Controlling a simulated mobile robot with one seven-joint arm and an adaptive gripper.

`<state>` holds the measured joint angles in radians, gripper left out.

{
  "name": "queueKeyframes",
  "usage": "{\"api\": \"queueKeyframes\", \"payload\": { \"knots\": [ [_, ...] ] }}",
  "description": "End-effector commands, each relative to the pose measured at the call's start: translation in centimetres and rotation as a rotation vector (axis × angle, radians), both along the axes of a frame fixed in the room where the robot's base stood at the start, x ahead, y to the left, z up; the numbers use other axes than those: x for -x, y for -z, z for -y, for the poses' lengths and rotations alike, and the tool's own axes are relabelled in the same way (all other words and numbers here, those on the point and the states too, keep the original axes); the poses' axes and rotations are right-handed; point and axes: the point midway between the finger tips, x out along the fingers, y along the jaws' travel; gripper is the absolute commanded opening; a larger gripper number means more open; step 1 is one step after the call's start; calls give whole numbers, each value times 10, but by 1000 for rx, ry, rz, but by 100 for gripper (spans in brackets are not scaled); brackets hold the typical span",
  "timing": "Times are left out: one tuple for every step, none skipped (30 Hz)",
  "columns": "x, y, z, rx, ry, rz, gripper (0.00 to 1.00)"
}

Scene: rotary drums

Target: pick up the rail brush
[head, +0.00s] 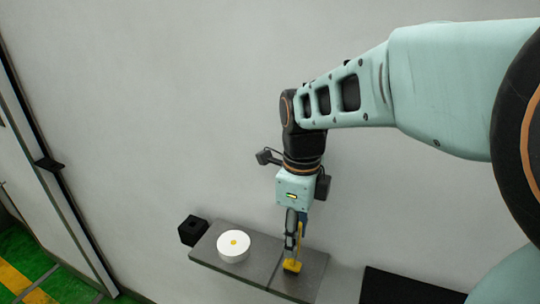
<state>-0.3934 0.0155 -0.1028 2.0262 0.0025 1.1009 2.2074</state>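A small yellow item (292,266), which looks like the rail brush, stands at the right part of a grey shelf (262,268). A thin yellow upright part rises from its wider foot, alongside my gripper. My gripper (292,246) points down at the shelf, directly above and against the yellow item in this view. The fingers overlap it, so I cannot tell whether they are closed on it. The foot appears to be at the shelf surface; any gap is too small to see.
A dark panel (405,287) lies to the right. The pale wall (180,110) is close behind my arm.

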Motion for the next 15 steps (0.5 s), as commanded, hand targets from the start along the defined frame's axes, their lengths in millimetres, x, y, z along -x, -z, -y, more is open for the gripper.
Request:
{"api": "queueKeyframes", "payload": {
  "knots": [
    [0,3,0,0,0,0,35],
    [0,5,0,1,0,0,35],
    [0,8,0,1,1,-1,35],
    [1,10,0,1,0,-3,35],
    [1,14,-1,1,1,-3,35],
    [2,20,-1,1,1,-5,35],
    [2,25,-2,2,1,-4,35],
    [2,29,-3,2,0,-4,35],
    [3,36,-3,1,0,-5,35],
    [3,41,-3,2,1,-4,35],
    [2,45,-3,1,1,-3,35],
    [2,49,-3,1,1,-3,35],
    [2,52,-3,1,1,-1,35],
    [2,54,-3,1,1,-1,35],
    [2,55,-3,1,1,-1,35]
  ]
}}
